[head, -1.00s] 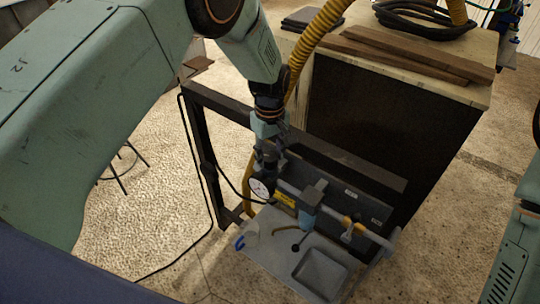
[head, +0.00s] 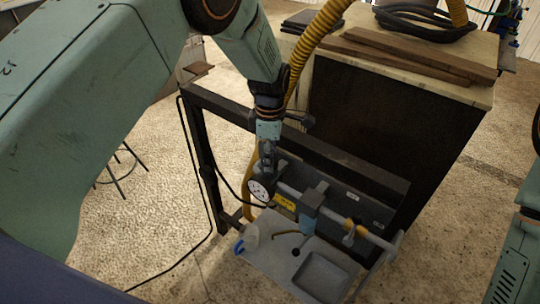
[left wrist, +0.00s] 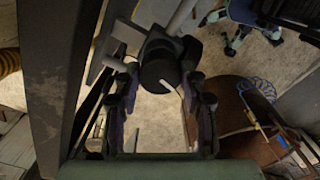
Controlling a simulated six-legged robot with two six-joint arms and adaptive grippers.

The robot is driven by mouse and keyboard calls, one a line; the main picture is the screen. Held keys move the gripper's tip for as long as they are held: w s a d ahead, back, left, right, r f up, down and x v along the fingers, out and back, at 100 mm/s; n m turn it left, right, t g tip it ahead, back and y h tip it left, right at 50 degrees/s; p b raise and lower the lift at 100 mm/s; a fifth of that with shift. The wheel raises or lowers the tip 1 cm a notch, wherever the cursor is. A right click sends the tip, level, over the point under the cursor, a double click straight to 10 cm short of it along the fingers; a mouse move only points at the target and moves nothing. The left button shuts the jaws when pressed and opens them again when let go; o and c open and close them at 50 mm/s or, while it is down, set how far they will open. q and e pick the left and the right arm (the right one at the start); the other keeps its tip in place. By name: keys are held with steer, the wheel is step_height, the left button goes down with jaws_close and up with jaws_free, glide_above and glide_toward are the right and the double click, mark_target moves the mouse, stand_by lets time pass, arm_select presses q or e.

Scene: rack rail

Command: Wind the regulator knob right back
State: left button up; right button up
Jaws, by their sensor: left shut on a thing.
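The regulator is mounted on the dark rack rail, with a round white-faced gauge (head: 260,190) at its left side. My left gripper (head: 267,152) comes down over the regulator from above in the head view. In the left wrist view a dark round regulator knob (left wrist: 158,74) with a pale line on it sits between the two fingers of the left gripper (left wrist: 160,95). The gripper is shut on the knob. In the head view the gripper hides the knob. My right gripper is not in view; only part of my right arm shows at the right edge.
A grey pipe with a blue-grey block (head: 311,203) and a yellow fitting runs right from the regulator. A grey tray (head: 262,267) lies below. A dark frame post (head: 203,160) stands left. A cabinet with planks (head: 420,55) and a coiled hose (head: 425,22) stands behind.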

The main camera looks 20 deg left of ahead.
arm_select(q)
steer(key=shift+n, duration=1.3)
steer(key=o, duration=1.1)
steer(key=shift+o, duration=0.2)
step_height(320, 180, up, 12)
